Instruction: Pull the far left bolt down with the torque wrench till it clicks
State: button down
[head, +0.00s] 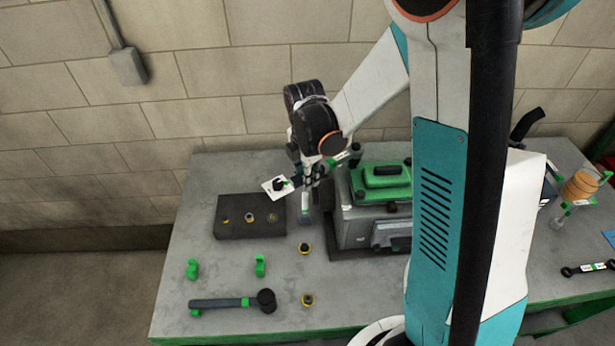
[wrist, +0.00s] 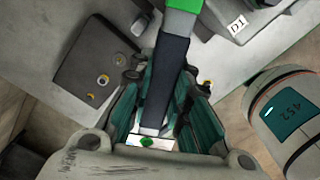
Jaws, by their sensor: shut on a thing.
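My gripper (head: 312,175) is at the left end of the grey engine block (head: 355,222) with the green cover (head: 382,182), in the head view. It is shut on a long dark-handled tool, seemingly the torque wrench (head: 343,157). In the wrist view the wrench's dark grip (wrist: 165,80) runs between the fingers (wrist: 163,95), with a green band above and a white label with a green mark below. The wrench's upper end leaves the wrist view. In the head view its far end reaches beside the engine's upper left. I cannot make out the far left bolt or whether the wrench sits on it.
A dark socket block (head: 250,228) stands left of the engine. Two yellow-ringed sockets (head: 304,248) (head: 307,299), green holders (head: 192,268) (head: 260,265) and another dark-handled tool (head: 225,303) are on the table's front left. An orange stacked part (head: 580,186) stands far right. A wall is behind.

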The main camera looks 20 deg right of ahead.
jog(key=shift+f, duration=0.1)
jog(key=shift+w+a+f+b, duration=0.1)
jog(key=shift+w+f+b, duration=0.25)
jog(key=shift+f+b, duration=0.7)
jog(key=shift+w+r, duration=0.2)
jog(key=shift+w, duration=0.1)
jog(key=shift+w+a+b, duration=0.1)
jog(key=shift+w+b, duration=0.2)
jog(key=shift+b, duration=0.05)
jog(key=shift+w, duration=0.1)
dwell(0.3)
jog(key=shift+w+a+m, duration=0.1)
jog(key=shift+w+m, duration=0.2)
jog(key=shift+m, duration=0.1)
